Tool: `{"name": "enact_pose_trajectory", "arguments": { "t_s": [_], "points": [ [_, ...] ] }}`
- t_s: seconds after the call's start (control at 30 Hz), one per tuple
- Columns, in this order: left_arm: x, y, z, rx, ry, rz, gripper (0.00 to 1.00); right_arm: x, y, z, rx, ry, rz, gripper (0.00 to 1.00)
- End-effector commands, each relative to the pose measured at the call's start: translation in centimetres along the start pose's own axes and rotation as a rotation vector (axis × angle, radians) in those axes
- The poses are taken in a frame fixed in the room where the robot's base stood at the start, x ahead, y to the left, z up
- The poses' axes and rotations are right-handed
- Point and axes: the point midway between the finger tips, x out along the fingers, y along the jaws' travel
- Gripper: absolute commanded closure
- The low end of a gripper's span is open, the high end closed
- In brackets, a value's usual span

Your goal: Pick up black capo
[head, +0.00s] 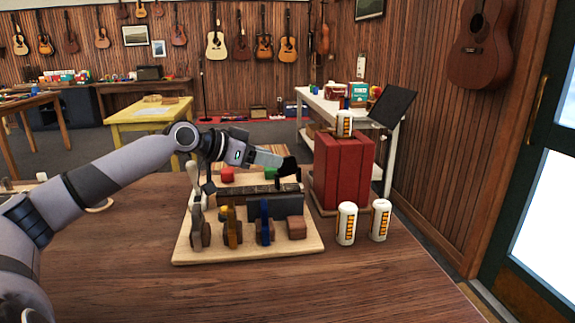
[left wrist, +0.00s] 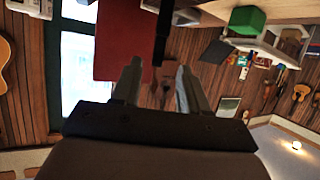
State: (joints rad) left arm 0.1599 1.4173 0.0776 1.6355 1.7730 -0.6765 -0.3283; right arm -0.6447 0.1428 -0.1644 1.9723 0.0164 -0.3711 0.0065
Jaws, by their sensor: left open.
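My left gripper (head: 277,160) reaches in from the left above the back of a pale wooden board (head: 190,254). Its two grey fingers are apart in the left wrist view (left wrist: 158,85). A black thing, probably the black capo (head: 290,168), stands at the fingertips at the right end of a dark bar. In the left wrist view a dark upright piece (left wrist: 163,32) lies ahead of the gap between the fingers; I cannot tell whether they touch it. The arm and fingers hide part of the capo. My right gripper is not in view.
The board also holds blue (head: 264,224), gold (head: 232,228) and brown clamp-like pieces, a brown block (head: 296,227), a red piece (head: 228,174) and a green one. A red box (head: 343,172) and white cans (head: 346,223) stand to the right. The front table area is clear.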

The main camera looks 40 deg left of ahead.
Motion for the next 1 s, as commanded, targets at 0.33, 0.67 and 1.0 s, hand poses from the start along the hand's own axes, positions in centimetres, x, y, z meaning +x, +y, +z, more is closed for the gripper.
{"name": "enact_pose_trajectory", "arguments": {
  "t_s": [0.33, 0.67, 1.0],
  "points": [
    [0.8, 0.1, -0.1, 0.001, 0.001, 0.001, 0.56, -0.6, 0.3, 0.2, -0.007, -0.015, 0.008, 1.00],
    [2.3, 0.4, -0.7, 0.000, 0.004, 0.003, 0.56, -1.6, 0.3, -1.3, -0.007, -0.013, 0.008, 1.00],
    [5.4, 0.4, -0.6, -0.001, 0.002, 0.001, 0.56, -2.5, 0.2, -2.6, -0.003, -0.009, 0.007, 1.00]
  ]
}}
